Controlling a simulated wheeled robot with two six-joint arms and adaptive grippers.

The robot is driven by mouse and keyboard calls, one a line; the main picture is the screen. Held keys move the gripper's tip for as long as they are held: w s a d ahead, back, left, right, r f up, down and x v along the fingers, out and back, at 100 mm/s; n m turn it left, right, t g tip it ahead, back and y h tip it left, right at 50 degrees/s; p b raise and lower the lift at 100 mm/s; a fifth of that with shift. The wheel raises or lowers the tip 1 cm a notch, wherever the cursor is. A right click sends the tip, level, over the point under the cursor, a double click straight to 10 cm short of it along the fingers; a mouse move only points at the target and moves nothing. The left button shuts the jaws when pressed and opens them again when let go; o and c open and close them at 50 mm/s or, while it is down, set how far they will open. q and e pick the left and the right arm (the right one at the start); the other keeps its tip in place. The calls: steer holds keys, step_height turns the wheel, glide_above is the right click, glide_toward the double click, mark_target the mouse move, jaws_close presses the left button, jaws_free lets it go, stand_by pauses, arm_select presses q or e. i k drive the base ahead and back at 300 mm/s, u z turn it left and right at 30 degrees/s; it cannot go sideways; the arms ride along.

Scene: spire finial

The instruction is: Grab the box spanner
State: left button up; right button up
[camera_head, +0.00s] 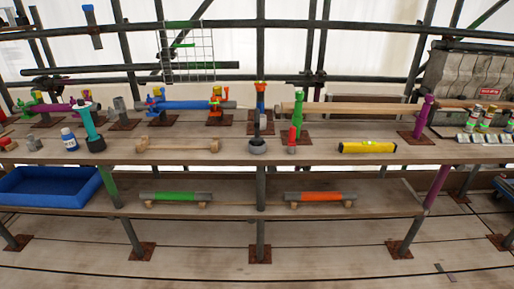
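I cannot tell for certain which item is the box spanner. On the lower shelf, a grey tube with a green middle (176,196) lies on wooden rests at the left. A similar grey tube with an orange middle (320,197) lies on wooden rests right of centre. On the upper shelf, an upright teal tool (92,122) with a dark base stands at the left. A dark grey round piece (258,147) with an upright stem sits in the middle. Neither gripper is in view.
A blue tray (50,203) sits at the lower left. The upper shelf holds a blue-labelled bottle (69,139), a wooden rest (178,145), a red-and-green upright piece (295,128) and a yellow level (367,148). Scaffold posts stand in front. The lower shelf is clear between the tubes.

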mark_target(256, 140)
steer(key=z, duration=1.45)
steer(key=i, duration=2.4)
steer(key=u, duration=1.45)
steer(key=i, duration=0.65)
steer(key=u, duration=0.55)
